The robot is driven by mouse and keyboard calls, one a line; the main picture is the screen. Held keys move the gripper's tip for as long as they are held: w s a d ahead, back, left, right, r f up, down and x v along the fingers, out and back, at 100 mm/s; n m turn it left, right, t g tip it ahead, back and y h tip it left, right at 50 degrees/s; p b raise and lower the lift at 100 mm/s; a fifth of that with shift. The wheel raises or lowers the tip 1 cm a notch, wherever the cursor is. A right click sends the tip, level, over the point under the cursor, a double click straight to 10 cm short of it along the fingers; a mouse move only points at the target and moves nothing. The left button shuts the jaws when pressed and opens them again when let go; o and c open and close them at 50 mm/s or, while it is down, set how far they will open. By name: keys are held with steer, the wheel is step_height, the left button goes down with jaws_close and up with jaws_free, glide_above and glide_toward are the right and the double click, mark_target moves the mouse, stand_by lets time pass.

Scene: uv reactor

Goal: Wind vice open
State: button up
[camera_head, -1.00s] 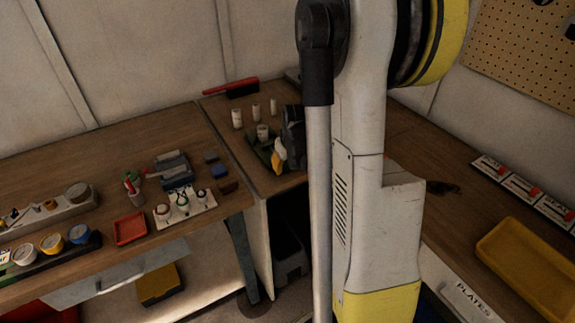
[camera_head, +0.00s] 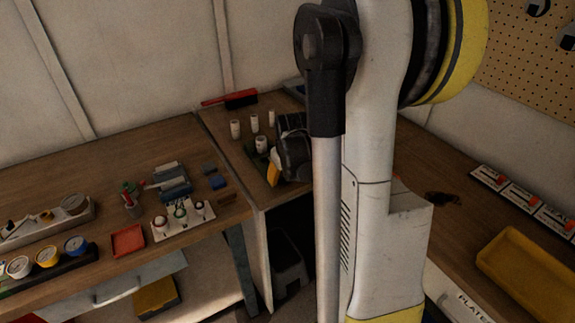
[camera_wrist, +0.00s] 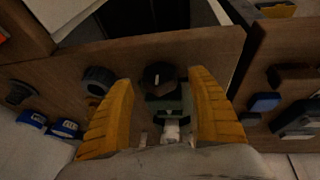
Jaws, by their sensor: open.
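My gripper (camera_wrist: 162,80) is open, its two yellow fingers spread wide in the wrist view. A grey-green metal body, which looks like the vice (camera_wrist: 172,108), lies between the fingers, with a dark round part at its far end. I see no finger clearly touching it, and I cannot make out its handle or how wide its jaws stand. In the head view, my gripper (camera_head: 273,172) is at the front of the corner bench, and a small dark green part of the vice (camera_head: 257,160) shows beside it. The rest is hidden there.
Several white cylinders (camera_head: 236,129) stand behind my gripper on the bench. A red-handled brush (camera_head: 240,98) lies at the back. Blue blocks (camera_head: 217,182) and a white holder (camera_head: 182,221) sit on the left bench. A yellow tray (camera_head: 528,270) is at the right.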

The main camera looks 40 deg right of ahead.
steer(key=v, duration=1)
steer(key=shift+s+a, duration=0.1)
steer(key=shift+s, duration=0.05)
